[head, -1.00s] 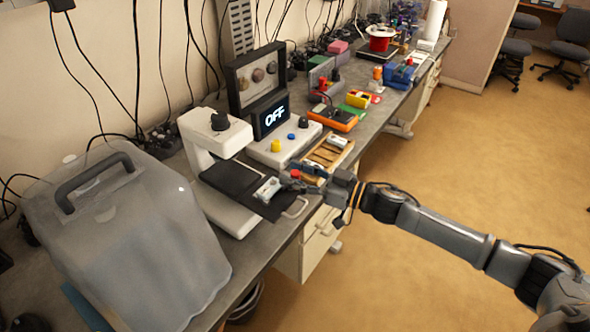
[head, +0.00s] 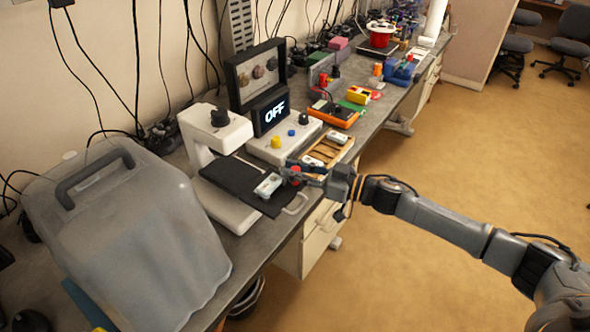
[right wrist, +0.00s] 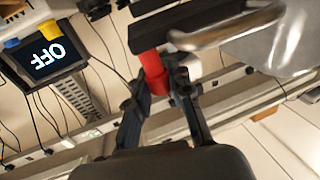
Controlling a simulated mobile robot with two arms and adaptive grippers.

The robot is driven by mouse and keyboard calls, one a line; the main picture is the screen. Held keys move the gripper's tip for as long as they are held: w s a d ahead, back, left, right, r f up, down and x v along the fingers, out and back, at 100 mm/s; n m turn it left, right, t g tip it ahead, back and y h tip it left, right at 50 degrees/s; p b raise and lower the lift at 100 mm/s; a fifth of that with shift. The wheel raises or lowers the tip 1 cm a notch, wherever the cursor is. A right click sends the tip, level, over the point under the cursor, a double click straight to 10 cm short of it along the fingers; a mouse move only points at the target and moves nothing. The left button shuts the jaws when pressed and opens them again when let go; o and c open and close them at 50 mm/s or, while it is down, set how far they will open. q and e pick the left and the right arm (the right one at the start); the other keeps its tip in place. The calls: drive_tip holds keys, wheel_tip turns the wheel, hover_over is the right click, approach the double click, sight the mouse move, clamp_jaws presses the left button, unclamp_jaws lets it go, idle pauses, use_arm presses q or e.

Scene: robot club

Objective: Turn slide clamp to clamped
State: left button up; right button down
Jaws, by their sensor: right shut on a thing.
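A white microscope-like stand (head: 228,135) has a black stage plate (head: 229,176) at its front. A small grey-white block (head: 268,185) sits at the stage's right end. Beside it is a red knob-like piece (head: 295,170), which I take for the slide clamp's handle. My right gripper (head: 299,172) reaches in from the right and is shut on this red piece. In the right wrist view, the red piece (right wrist: 153,72) shows between the fingertips (right wrist: 164,82); the fingers partly hide it. I cannot read the clamp's position. My left gripper is not in view.
A metal loop handle (head: 297,206) juts from the stage close below the gripper. A wooden tray (head: 326,150) and a control box with an OFF display (head: 272,115) stand behind. A large grey covered case (head: 120,235) fills the left. Open floor lies right.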

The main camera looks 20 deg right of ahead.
drive_tip(key=n+g+y+b, duration=0.1)
drive_tip(key=n+g, duration=0.1)
drive_tip(key=shift+w+g+y, duration=0.15)
drive_tip(key=shift+g+y, duration=0.15)
drive_tip(key=shift+y, duration=0.1)
drive_tip(key=n+g+b, duration=0.2)
drive_tip(key=g+b, duration=0.1)
drive_tip(key=n+g+y+b, duration=0.1)
drive_tip(key=n+g+b, duration=0.1)
drive_tip(key=g+b, duration=0.1)
drive_tip(key=n+g+y+b, duration=0.1)
drive_tip(key=n+g+b, duration=0.1)
drive_tip(key=g+b, duration=0.1)
drive_tip(key=shift+f, duration=0.25)
drive_tip(key=shift+r+n+g+b, duration=0.25)
drive_tip(key=shift+n+g+b, duration=0.45)
drive_tip(key=shift+g+b, duration=0.4)
drive_tip(key=c, duration=1.2)
unclamp_jaws()
drive_tip(key=shift+d, duration=0.1)
drive_tip(key=shift+w+d, duration=0.2)
drive_tip(key=shift+d, duration=1.65)
drive_tip(key=shift+w+d, duration=0.15)
drive_tip(key=shift+d, duration=1.7)
